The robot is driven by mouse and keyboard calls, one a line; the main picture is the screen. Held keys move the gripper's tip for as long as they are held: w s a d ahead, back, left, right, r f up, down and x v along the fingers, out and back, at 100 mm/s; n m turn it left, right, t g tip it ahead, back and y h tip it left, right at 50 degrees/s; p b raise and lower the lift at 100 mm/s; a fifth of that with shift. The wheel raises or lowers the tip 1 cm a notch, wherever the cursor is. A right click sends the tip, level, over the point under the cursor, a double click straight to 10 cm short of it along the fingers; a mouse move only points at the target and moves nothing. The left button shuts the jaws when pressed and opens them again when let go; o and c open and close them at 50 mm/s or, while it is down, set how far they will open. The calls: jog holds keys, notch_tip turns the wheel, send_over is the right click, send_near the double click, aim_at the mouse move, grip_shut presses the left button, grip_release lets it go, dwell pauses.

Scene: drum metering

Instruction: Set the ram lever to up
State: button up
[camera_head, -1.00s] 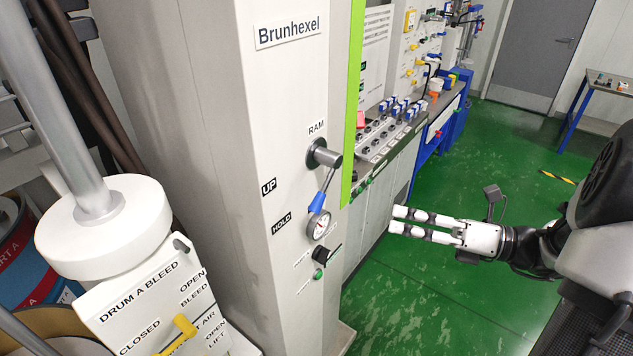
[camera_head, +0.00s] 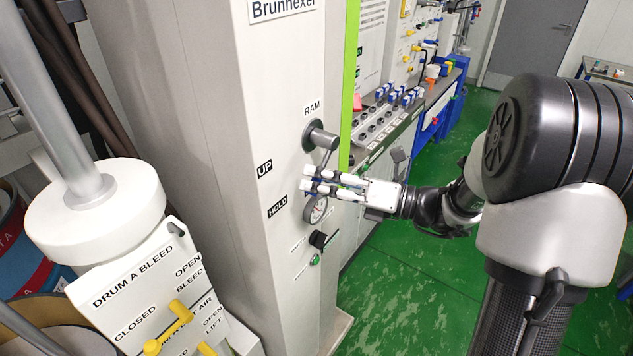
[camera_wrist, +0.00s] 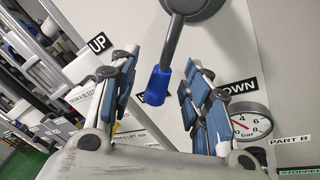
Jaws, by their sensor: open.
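The ram lever is a grey arm on a round grey hub (camera_head: 320,137) under the RAM label. In the wrist view its blue handle (camera_wrist: 157,84) hangs from the grey shaft (camera_wrist: 171,42) between the fingers. The handle lies well below the UP label (camera_head: 265,169), which also shows in the wrist view (camera_wrist: 97,43). My gripper (camera_head: 306,180) is open in front of the panel at the handle, with a finger on either side of it. No contact shows clearly. In the head view the fingers hide most of the handle.
A pressure gauge (camera_head: 316,208) sits just below my fingers, with a black knob (camera_head: 318,239) and a green button (camera_head: 314,259) under it. A bleed panel with yellow levers (camera_head: 180,309) stands at the lower left. Green floor (camera_head: 400,290) is open at the right.

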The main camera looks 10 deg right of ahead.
jog(key=shift+w+a, duration=0.25)
jog(key=shift+a, duration=0.15)
grip_shut()
dwell(0.4)
